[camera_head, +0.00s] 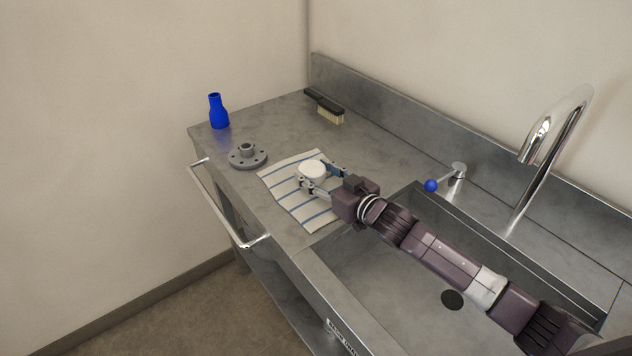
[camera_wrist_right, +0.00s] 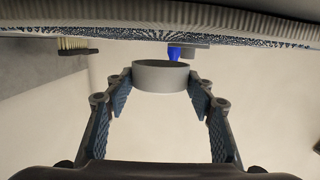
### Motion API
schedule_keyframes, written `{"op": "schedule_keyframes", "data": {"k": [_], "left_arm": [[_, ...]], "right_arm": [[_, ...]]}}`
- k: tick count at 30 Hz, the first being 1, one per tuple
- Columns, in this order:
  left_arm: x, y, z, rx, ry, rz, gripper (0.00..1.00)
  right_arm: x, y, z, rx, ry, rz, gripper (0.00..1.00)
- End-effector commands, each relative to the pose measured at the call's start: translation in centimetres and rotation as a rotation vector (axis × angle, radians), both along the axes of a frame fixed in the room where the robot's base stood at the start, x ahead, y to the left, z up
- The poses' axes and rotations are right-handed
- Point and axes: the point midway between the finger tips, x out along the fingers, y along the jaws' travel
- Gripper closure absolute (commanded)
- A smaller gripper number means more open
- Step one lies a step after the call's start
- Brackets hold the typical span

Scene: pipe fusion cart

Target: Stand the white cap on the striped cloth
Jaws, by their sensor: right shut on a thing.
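The white cap (camera_head: 312,170) is between the fingers of my right gripper (camera_head: 322,180), which is shut on its sides. In the right wrist view the cap (camera_wrist_right: 168,78) sits between the tips of the two blue-padded fingers (camera_wrist_right: 165,95). It looks upright, flat face up in the head view, over the upper middle of the striped cloth (camera_head: 310,212). I cannot tell whether it touches the cloth. The cloth is white with blue stripes and lies flat on the metal counter, partly hidden by my right gripper. My left gripper is not in view.
A grey flange (camera_head: 248,156) lies left of the cloth, with a blue bottle-shaped fitting (camera_head: 218,112) behind it. A brush (camera_head: 325,106) lies at the back. The sink (camera_head: 400,285), chrome tap (camera_head: 545,130) and blue-knobbed lever (camera_head: 445,180) are to the right. A rail (camera_head: 222,210) runs along the left edge.

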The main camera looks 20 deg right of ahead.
Motion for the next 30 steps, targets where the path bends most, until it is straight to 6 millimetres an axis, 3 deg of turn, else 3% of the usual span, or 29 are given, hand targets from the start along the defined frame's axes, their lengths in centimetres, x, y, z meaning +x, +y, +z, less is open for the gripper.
{"op": "schedule_keyframes", "data": {"k": [3, 6, 22, 26, 28, 29, 30], "left_arm": [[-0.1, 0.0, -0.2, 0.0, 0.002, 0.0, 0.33], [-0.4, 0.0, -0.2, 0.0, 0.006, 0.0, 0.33], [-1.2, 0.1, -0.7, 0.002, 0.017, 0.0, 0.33], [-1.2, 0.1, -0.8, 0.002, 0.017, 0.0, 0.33], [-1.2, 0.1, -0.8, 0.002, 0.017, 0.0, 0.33], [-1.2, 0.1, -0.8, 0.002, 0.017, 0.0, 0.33], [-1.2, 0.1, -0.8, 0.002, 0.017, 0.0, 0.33]], "right_arm": [[0.0, 0.0, -2.2, 0.002, 0.004, -0.001, 0.68], [0.0, 0.0, -3.0, -0.001, 0.002, -0.001, 0.68], [-0.1, 0.0, -4.4, -0.002, 0.01, 0.0, 0.67], [-0.2, 0.0, -4.9, -0.003, 0.013, -0.001, 0.78], [-0.2, 0.0, -4.8, -0.004, 0.013, -0.001, 0.78], [-0.2, 0.0, -4.9, -0.004, 0.013, -0.001, 0.48], [-0.2, 0.0, -4.9, -0.004, 0.014, -0.002, 0.44]]}}
